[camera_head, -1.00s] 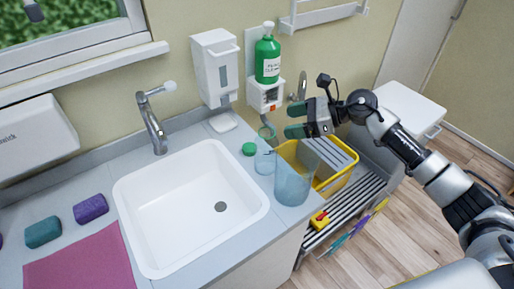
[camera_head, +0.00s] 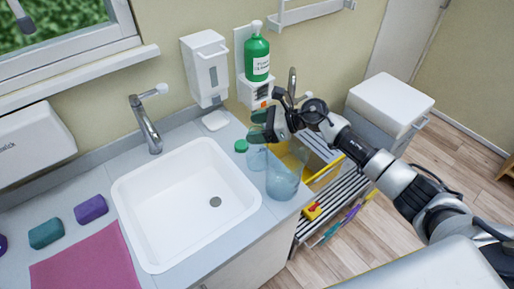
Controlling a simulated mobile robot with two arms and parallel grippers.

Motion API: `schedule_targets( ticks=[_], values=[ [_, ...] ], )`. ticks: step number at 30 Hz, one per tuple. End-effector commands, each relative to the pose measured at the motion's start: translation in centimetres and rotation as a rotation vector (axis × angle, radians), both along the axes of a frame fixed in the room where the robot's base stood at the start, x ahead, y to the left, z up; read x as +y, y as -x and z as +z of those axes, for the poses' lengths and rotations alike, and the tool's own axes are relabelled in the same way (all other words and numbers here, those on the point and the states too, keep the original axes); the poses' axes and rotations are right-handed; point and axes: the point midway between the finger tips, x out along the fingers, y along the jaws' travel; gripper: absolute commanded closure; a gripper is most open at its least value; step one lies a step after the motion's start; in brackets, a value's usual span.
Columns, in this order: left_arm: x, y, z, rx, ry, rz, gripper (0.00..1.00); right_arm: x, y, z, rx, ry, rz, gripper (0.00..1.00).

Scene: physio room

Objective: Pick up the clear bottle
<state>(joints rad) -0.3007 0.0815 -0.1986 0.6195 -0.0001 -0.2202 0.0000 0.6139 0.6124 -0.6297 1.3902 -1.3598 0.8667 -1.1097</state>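Two see-through vessels stand on the counter to the right of the sink: a small clear one (camera_head: 257,160) at the back and a larger, bluish one (camera_head: 282,183) at the front right corner. I cannot tell for sure which is the clear bottle. My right gripper (camera_head: 257,125) reaches in from the right, above and behind the small clear vessel. Its green-padded fingers point left and look apart. The view does not show them closed on anything.
A white sink (camera_head: 185,205) fills the middle of the counter. A green cap (camera_head: 241,146) lies by the small vessel. A green pump bottle (camera_head: 257,60) hangs on the wall behind. A yellow bin (camera_head: 325,176) stands on a slatted rack to the right.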

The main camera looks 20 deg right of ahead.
Motion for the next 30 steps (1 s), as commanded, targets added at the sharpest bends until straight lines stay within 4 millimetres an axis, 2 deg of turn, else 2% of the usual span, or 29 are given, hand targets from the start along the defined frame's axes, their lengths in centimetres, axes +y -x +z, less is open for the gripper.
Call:
schedule_targets(
  ticks=[1,11,23,30],
  values=[
    [0.0,0.0,0.0,0.0,0.0,0.0,0.26,0.0,0.0,0.0,0.0,0.0,0.0,0.37],
    [0.0,0.0,0.0,-0.001,0.0,0.0,0.26,0.0,0.0,0.0,0.0,0.0,0.0,0.88],
    [-0.1,-0.1,-0.4,-0.002,0.002,0.0,0.26,-0.1,0.0,0.8,-0.003,0.0,0.0,0.88],
    [-0.2,-0.1,-2.2,-0.002,0.002,-0.001,0.26,-0.4,-0.1,4.2,-0.008,0.004,-0.001,0.88]
  ],
)
